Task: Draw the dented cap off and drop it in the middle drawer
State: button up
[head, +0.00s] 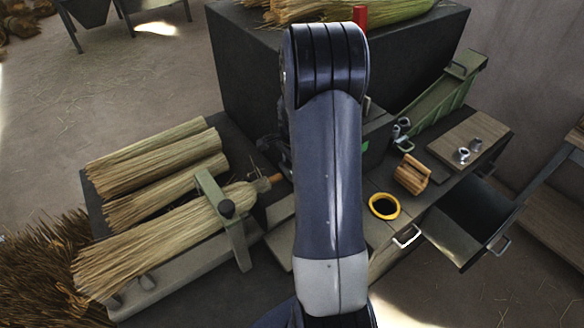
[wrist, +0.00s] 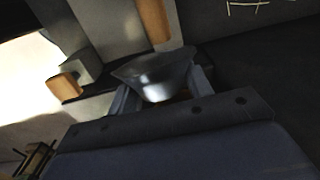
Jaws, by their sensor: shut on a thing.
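In the wrist view my gripper (wrist: 163,90) is shut on a flared silver metal cap (wrist: 158,75), one finger on each side. A wooden handle (wrist: 153,20) ends just above the cap's wide rim; I cannot tell whether they touch. In the head view my arm hides the gripper and cap. A straw broom (head: 165,238) lies in a clamp (head: 226,209), its short wooden handle (head: 277,178) pointing toward my arm. An open drawer (head: 468,222) juts from the bench at right; I cannot tell whether it is the middle one.
A yellow-ringed hole (head: 384,206), a wooden block (head: 410,175) and small metal caps (head: 463,155) are on the right bench. A green chute (head: 435,100) rises behind. Straw bundles (head: 155,160) lie at left. A large dark block (head: 250,75) stands behind my arm.

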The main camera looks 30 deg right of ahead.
jog(key=s+r+p, duration=0.3)
jog(key=r+p, duration=0.1)
jog(key=r, duration=0.3)
jog(key=shift+s+r, duration=0.3)
jog(key=shift+s, duration=0.1)
dwell(0.3)
